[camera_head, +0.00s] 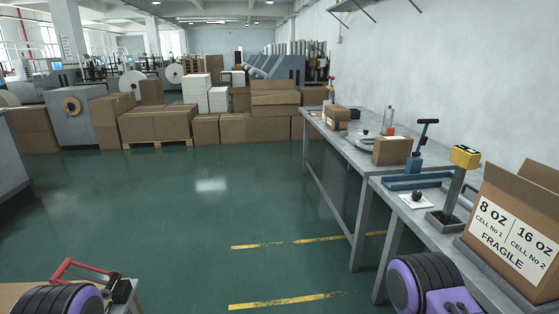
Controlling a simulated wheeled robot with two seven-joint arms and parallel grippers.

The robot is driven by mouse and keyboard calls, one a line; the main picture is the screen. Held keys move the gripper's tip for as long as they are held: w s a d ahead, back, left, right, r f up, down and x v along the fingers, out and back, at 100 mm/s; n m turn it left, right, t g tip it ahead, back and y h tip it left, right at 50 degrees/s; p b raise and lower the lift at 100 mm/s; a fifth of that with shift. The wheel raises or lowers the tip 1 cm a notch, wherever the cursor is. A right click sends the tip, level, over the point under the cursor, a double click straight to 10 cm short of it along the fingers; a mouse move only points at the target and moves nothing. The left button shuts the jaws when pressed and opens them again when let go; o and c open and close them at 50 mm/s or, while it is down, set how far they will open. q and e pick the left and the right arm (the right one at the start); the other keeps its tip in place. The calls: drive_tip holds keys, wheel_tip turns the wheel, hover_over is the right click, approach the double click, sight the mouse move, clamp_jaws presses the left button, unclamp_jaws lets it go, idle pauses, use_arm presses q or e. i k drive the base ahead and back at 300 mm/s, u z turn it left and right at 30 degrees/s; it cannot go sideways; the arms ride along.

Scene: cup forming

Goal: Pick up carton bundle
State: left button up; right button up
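I cannot pick out a carton bundle for certain. A large open cardboard box (512,228) marked "8 OZ", "16 OZ" and "FRAGILE" stands on the near workbench at the right edge, partly cut off by the frame. A small cardboard box (392,151) sits farther back on the benches, and another (336,118) lies beyond it. Parts of my two arms show at the bottom left and bottom right. Neither gripper shows in the view.
Grey workbenches (345,141) run along the right wall. A yellow-topped post device (455,180) and a blue tool (421,146) stand on them. A red-handled tool (85,270) is at lower left. Stacked cartons (155,124) line the back. The green floor (200,215) between is clear.

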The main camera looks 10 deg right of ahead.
sight(389, 151)
drive_tip(key=i, duration=2.85)
drive_tip(key=z, duration=0.55)
